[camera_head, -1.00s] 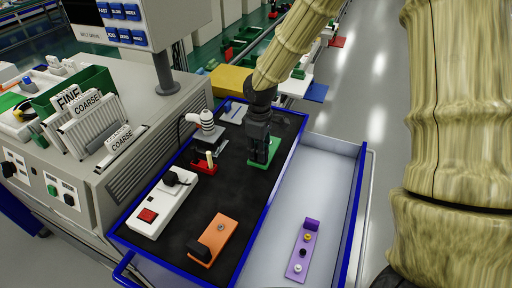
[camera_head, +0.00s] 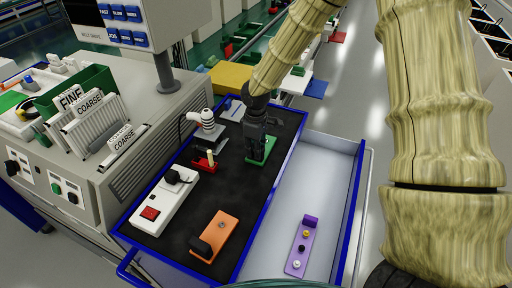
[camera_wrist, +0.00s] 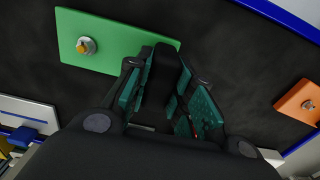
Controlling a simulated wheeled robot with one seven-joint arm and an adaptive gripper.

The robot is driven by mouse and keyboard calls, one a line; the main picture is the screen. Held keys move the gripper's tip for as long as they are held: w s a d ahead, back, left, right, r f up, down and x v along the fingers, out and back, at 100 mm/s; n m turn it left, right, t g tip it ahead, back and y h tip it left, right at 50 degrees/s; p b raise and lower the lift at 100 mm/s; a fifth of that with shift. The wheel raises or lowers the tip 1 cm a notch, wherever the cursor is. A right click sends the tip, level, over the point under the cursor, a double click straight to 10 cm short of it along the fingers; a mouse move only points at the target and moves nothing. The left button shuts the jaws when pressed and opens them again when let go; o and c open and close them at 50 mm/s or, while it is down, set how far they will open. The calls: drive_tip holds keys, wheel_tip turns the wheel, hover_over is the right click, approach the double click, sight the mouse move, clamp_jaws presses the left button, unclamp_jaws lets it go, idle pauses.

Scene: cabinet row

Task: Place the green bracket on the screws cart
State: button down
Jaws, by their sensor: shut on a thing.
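The green bracket (camera_head: 270,147) is a flat green plate with a screw and a dark upright block. In the head view it is at the far right part of the blue cart's black top (camera_head: 235,190), and it seems to rest flat there. My gripper (camera_head: 257,150) is over it, pointing down. In the wrist view the green plate (camera_wrist: 100,45) shows its screw, and my gripper (camera_wrist: 165,95) is shut on the bracket's dark block (camera_wrist: 165,65). Part of the plate is hidden by the fingers. No label marks the cart as the screws cart.
On the same top are an orange bracket (camera_head: 222,228), a white box with a red button (camera_head: 158,205), a red holder (camera_head: 203,164) and a white-and-black tool (camera_head: 207,122). A purple bracket (camera_head: 299,256) lies on the lower grey shelf (camera_head: 322,190), which has free room.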

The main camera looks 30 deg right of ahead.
drive_tip(key=c, duration=1.3)
unclamp_jaws()
drive_tip(key=shift+o, duration=0.2)
drive_tip(key=shift+r, duration=0.1)
wheel_tip(320, 180, up, 12)
drive_tip(key=b, duration=0.1)
drive_tip(key=shift+b, duration=0.4)
